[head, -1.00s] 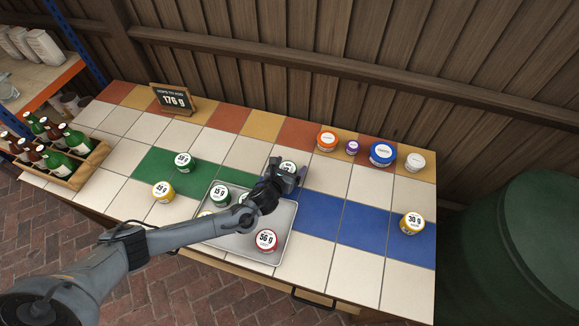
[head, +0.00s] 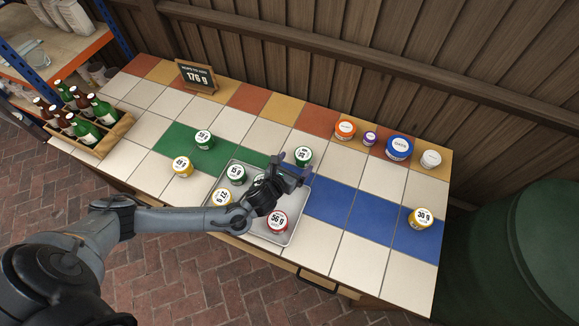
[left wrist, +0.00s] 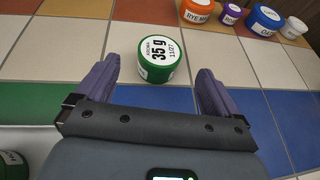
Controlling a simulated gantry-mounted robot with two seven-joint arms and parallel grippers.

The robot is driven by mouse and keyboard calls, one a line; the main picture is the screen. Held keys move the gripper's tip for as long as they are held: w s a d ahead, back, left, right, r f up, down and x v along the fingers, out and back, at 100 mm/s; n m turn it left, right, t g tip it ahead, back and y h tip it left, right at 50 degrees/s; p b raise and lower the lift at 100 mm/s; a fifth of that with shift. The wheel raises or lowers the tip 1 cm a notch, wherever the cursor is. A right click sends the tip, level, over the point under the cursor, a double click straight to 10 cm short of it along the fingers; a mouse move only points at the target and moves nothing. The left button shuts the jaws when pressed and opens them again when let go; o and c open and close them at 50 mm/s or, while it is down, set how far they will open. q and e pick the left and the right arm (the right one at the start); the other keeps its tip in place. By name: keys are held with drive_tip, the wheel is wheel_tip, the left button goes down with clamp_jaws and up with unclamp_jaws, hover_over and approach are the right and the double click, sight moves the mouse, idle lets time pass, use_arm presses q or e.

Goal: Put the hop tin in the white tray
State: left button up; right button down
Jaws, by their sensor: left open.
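A green tin (head: 303,155) with a white lid stands upright on the tiles just behind the tray. In the left wrist view this tin (left wrist: 160,52) reads "35 g". My left gripper (head: 295,171) is open, close in front of it; in the left wrist view its fingers (left wrist: 158,72) spread to either side of the tin's near part, with gaps. The pale metal tray (head: 297,208) holds a green 15 g tin (head: 236,174), a yellow tin (head: 220,198) and a red 56 g tin (head: 277,221). Another tin in it is mostly hidden by my arm. My right gripper is out of view.
A green tin (head: 204,139) and a yellow tin (head: 182,167) stand left of the tray. Another yellow tin (head: 420,218) is at right. Orange (head: 345,130), purple (head: 369,139), blue (head: 399,149) and white (head: 431,159) containers line the back. A bottle crate (head: 112,136) stands left.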

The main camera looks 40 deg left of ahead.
use_arm(q)
drive_tip(key=shift+v, duration=1.5)
drive_tip(key=shift+w, duration=0.1)
